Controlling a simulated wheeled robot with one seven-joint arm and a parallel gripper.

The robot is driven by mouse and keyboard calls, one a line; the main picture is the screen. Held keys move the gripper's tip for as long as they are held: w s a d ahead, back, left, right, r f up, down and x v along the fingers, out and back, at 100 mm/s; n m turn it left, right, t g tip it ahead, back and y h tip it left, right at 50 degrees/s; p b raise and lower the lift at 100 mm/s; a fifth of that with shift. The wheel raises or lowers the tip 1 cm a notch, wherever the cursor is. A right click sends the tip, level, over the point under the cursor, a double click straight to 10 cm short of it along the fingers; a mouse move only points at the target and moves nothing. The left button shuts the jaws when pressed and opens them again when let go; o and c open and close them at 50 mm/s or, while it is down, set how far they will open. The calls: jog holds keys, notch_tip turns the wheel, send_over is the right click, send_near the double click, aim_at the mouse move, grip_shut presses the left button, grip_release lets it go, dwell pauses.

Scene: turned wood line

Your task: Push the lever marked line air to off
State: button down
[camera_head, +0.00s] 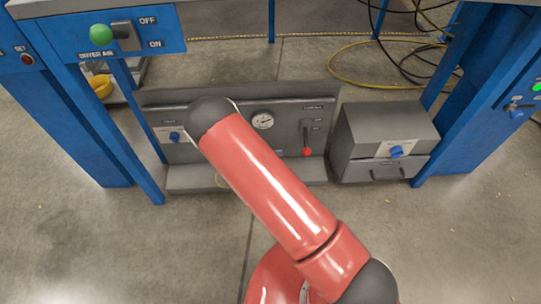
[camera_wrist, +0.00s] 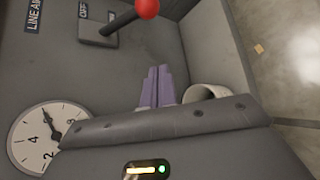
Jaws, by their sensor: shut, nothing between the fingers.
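The line air lever (camera_head: 307,138) is on the grey panel behind my arm, a dark handle hanging down to a red ball. In the wrist view its red ball (camera_wrist: 147,8) is at the top edge. The LINE AIR label (camera_wrist: 34,15) and OFF label (camera_wrist: 83,10) lie on the side away from the ball, so the handle points away from OFF. A second small label beside the handle is unreadable. My gripper (camera_wrist: 159,70) shows two purple fingers pressed together, empty, apart from the lever. In the head view my arm hides the gripper.
A pressure gauge (camera_head: 262,120) is left of the lever. A pale cup-like piece (camera_wrist: 206,93) is beside my fingers. A grey box with a blue knob (camera_head: 397,152) stands right of the panel. The dryer air lever's green knob (camera_head: 100,33) is upper left. Cables lie behind.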

aim_at(306, 143)
jog(key=d, duration=0.6)
jog(key=shift+w+d+f, duration=0.2)
jog(key=shift+w+d, duration=0.05)
jog(key=shift+d, duration=0.05)
jog(key=shift+r, duration=0.15)
jog(key=shift+s+r+p, duration=0.1)
jog(key=shift+r+p, duration=0.1)
jog(key=shift+p, duration=0.2)
